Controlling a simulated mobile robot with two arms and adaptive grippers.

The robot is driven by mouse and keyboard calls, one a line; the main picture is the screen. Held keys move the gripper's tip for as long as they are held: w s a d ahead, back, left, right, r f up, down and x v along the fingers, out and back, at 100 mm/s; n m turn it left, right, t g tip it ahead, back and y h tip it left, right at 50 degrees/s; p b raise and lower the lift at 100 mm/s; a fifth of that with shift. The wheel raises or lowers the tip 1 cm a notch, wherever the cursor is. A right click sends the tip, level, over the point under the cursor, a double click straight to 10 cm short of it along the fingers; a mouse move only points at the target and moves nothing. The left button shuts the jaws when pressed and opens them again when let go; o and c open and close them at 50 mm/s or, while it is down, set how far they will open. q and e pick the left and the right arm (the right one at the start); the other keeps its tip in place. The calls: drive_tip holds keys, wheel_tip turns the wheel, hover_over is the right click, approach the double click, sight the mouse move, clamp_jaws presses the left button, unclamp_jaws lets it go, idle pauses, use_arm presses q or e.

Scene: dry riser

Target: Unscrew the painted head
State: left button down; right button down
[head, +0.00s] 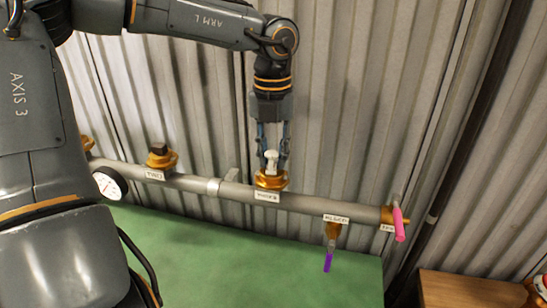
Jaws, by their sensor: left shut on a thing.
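The painted head (271,161) is a small pale, whitish piece on top of a brass fitting (271,181), midway along a grey horizontal pipe (240,192). A white label sits below the fitting; I cannot read it surely. My left gripper (272,155) points straight down over the fitting. Its two fingers stand on either side of the pale head and are shut on it. The fingers partly cover the head's sides. The head appears upright and in line with the fitting. My right gripper is not in view.
Another brass fitting with a dark head (158,149) stands further left, near a round gauge (109,183). At right are a pink handle (399,224) and a purple handle (328,262). A green surface (230,260) lies below; corrugated wall (350,110) stands behind. A wooden top (465,288) is at lower right.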

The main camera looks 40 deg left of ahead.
use_arm(q)
drive_tip(key=n+b, duration=0.2)
drive_tip(key=n, duration=0.1)
drive_tip(key=shift+a+f+b, duration=0.2)
drive_tip(key=shift+b, duration=0.15)
drive_tip(key=shift+n+b, duration=0.35)
drive_tip(key=shift+n, duration=0.35)
drive_tip(key=shift+s+r+n, duration=0.15)
drive_tip(key=shift+r+n, duration=0.1)
drive_tip(key=shift+n, duration=0.45)
drive_tip(key=c, duration=1)
unclamp_jaws()
drive_tip(key=shift+a, duration=0.1)
drive_tip(key=shift+c, duration=0.2)
